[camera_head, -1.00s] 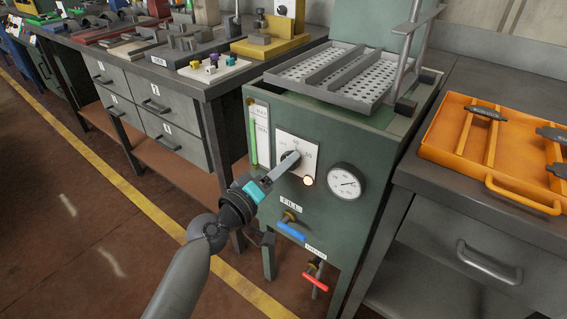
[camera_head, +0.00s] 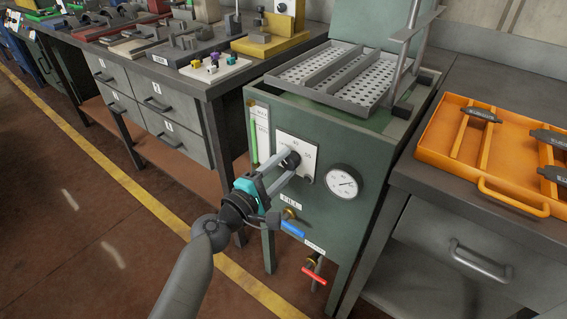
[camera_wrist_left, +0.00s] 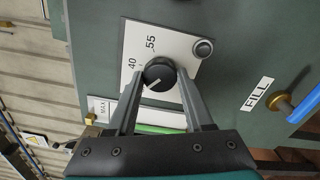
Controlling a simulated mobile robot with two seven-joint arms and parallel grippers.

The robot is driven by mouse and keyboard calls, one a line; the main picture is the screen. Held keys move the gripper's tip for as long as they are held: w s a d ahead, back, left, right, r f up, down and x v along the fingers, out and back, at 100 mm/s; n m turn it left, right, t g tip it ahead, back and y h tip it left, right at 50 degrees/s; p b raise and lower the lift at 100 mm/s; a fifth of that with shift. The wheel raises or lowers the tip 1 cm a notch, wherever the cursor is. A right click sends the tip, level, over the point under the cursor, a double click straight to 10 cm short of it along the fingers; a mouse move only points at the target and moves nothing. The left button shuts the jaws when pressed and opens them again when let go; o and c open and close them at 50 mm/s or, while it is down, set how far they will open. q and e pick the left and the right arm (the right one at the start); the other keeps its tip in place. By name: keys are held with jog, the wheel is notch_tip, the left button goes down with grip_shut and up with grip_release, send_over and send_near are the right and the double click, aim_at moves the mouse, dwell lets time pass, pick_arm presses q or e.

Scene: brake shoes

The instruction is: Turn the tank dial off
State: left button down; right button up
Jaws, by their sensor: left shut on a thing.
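The tank dial (camera_head: 292,158) is a round black knob on a white plate (camera_head: 307,150) on the front of the green tank (camera_head: 330,219). In the left wrist view the dial (camera_wrist_left: 159,75) shows a short pale pointer mark, with the numbers 40 and 55 on the plate. My left gripper (camera_head: 285,162) has one finger on each side of the dial and is shut on it. A round indicator lamp (camera_head: 307,178) beside the dial is dark; it also shows in the left wrist view (camera_wrist_left: 204,48). My right gripper is out of view.
A pressure gauge (camera_head: 343,182) sits right of the dial. A blue-handled fill valve (camera_head: 293,229) and a red-handled drain valve (camera_head: 314,276) are below. A perforated tray (camera_head: 335,75) tops the tank. An orange tray (camera_head: 515,198) is on the right bench.

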pick_arm(q)
jog(key=shift+n, duration=0.9)
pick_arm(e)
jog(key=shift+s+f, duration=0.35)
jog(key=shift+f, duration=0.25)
pick_arm(q)
jog(key=shift+c, duration=1.4)
grip_release()
